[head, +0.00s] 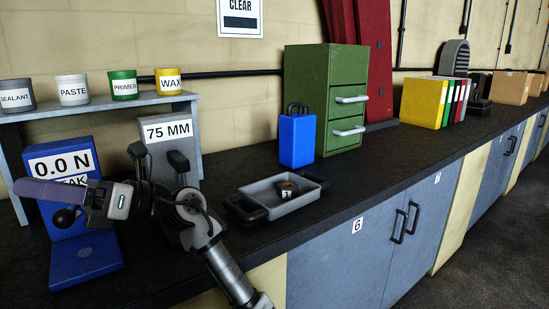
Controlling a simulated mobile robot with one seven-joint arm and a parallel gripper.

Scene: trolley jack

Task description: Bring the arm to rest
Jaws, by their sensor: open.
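My gripper (72,200) is at the left of the head view, level and pointing left. It is in front of the lower part of a blue gauge stand (60,158) whose sign reads "0.0 N" with a partly covered word below. A long purple-grey finger shows; the other finger is not clear. A dark round knob (65,218) shows just below the finger; I cannot tell whether they touch. Nothing is seen held. My arm reaches in from the bottom of the view and bends over the bench edge, partly hiding the grey "75 MM" stand (168,130).
A grey shelf (100,104) with labelled pots stands behind. A grey tray (290,201) with black handles holds a small roll. A blue can (297,140), a green drawer cabinet (312,80) and binders (424,102) stand further right. The dark worktop (400,150) has free room in front of them.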

